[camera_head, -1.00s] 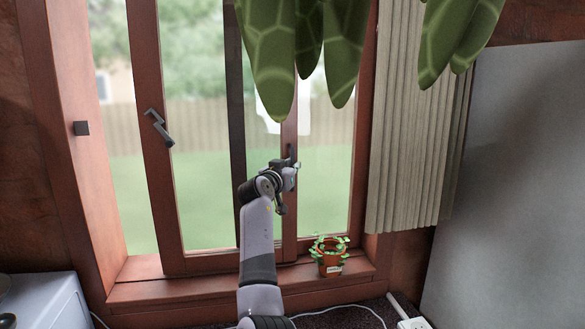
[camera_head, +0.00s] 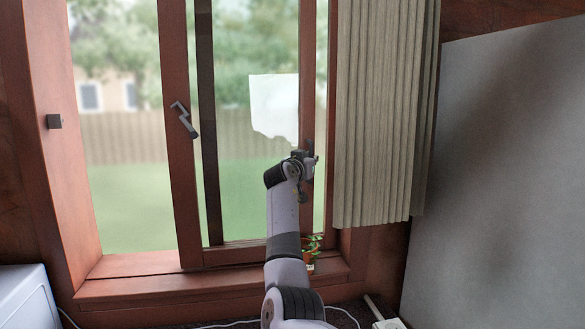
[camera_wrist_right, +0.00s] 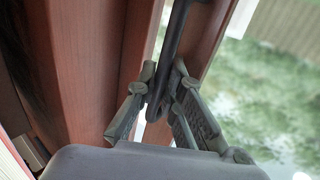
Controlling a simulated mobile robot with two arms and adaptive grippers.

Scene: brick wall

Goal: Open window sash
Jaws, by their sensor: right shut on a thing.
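The window sash (camera_head: 178,170) has a red-brown wooden frame, with a crank-shaped grey handle (camera_head: 184,120) on its left stile. A dark upright handle (camera_head: 310,138) is on its right stile. My right gripper (camera_head: 306,160) is at this right-hand handle. In the right wrist view its fingers (camera_wrist_right: 165,82) are closed around the dark handle bar (camera_wrist_right: 176,30), one on each side. A wide opening shows between the sash's left stile and the left jamb. My left gripper is not in view.
A pleated beige curtain (camera_head: 378,120) hangs right of the window. A small potted plant (camera_head: 312,243) stands on the sill (camera_head: 150,287), partly hidden by my arm. A grey panel (camera_head: 500,190) fills the right side. A white box (camera_head: 22,295) stands lower left.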

